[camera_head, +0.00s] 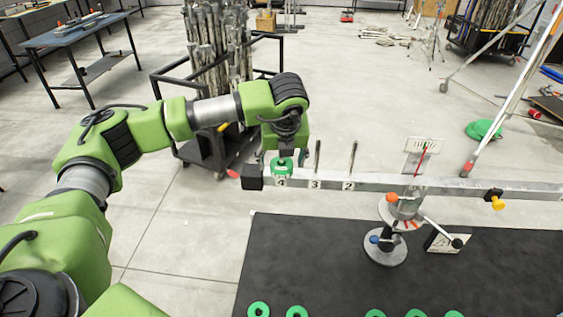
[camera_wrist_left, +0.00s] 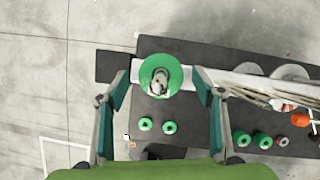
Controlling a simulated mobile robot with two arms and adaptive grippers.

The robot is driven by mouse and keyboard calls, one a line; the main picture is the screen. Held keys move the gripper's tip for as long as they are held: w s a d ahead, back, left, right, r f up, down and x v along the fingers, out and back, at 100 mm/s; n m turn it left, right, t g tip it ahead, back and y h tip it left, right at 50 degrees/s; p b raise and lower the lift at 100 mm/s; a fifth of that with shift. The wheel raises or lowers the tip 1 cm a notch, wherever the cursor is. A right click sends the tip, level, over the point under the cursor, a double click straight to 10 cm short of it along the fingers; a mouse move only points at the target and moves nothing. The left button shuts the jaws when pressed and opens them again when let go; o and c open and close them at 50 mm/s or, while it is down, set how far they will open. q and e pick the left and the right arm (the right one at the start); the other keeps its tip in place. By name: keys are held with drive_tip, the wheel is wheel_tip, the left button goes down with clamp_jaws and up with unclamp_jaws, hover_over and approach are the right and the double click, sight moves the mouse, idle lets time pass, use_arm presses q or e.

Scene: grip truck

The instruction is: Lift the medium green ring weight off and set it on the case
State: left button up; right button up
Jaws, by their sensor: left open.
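A green ring weight (camera_head: 281,168) sits on the beam at the mark 4, near the beam's left end. In the left wrist view the ring (camera_wrist_left: 149,70) shows from above, around a peg. My left gripper (camera_head: 282,157) points down over it, open. In the left wrist view its fingers (camera_wrist_left: 161,88) stand on both sides of the ring, apart from it. The black case top (camera_head: 340,270) lies below and in front of the beam. Several green rings lie along its near edge, such as one at the left (camera_head: 258,309). My right gripper is not in view.
The pale beam (camera_head: 450,184) runs across on a round stand (camera_head: 385,248), with bare pegs at marks 3 (camera_head: 317,157) and 2 (camera_head: 352,158). A cart of rods (camera_head: 217,50) stands behind my left arm. The case top's left middle is clear.

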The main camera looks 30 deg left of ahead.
use_arm(q)
drive_tip(key=shift+w+a+f, duration=0.1)
drive_tip(key=shift+w+f, duration=0.15)
drive_tip(key=shift+f, duration=0.3)
drive_tip(key=shift+s, duration=0.1)
drive_tip(key=c, duration=1.3)
drive_tip(key=shift+r, duration=0.1)
drive_tip(key=shift+c, duration=0.7)
drive_tip(key=shift+r, duration=0.15)
drive_tip(key=shift+r, duration=0.3)
wheel_tip(320, 180, up, 16)
drive_tip(key=b, duration=0.4)
wheel_tip(320, 180, up, 15)
drive_tip(key=p, duration=1.1)
drive_tip(key=shift+f, duration=0.15)
